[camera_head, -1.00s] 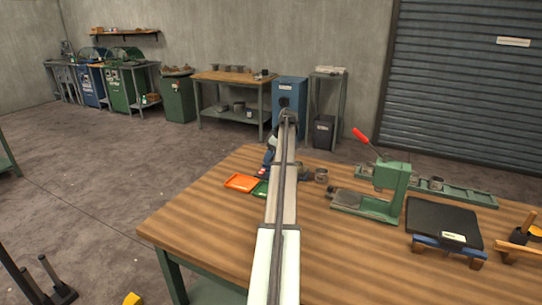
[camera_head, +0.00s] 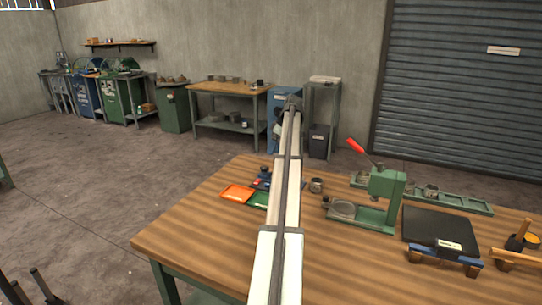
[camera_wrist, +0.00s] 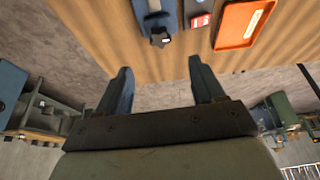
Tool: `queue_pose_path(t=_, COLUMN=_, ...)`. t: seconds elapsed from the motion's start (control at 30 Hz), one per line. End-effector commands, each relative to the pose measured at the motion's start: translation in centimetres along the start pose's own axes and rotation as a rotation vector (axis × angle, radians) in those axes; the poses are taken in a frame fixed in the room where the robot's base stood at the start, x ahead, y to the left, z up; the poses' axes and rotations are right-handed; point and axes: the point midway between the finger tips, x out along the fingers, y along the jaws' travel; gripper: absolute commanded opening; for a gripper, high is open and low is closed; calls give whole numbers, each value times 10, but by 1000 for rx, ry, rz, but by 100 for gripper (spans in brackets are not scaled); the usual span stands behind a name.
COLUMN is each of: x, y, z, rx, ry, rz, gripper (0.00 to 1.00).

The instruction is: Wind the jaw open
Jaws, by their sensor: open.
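A small dark-blue vise-like device (camera_head: 262,178) sits on the wooden bench, just left of my arm in the head view. In the wrist view it shows at the top edge as a blue body (camera_wrist: 155,8) with a grey part and a dark star-shaped knob (camera_wrist: 160,40) facing me. Its upper part is cut off there, so I cannot tell how its jaw stands. My gripper (camera_wrist: 160,64) is open and empty, its two fingers apart and pointing toward the bench edge. The knob lies beyond the fingertips, roughly centred between them, and apart from them.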

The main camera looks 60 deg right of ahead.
Motion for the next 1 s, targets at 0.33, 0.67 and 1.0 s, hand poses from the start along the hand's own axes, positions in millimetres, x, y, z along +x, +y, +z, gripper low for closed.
queue_pose_path(t=0.33, x=-28, y=0, z=0, rx=0, ry=0, rz=0, gripper=68)
queue_pose_path(t=0.67, x=-28, y=0, z=0, rx=0, ry=0, rz=-1, gripper=68)
queue_pose_path(t=1.0, x=-24, y=-2, z=-6, rx=1, ry=5, rz=2, gripper=68)
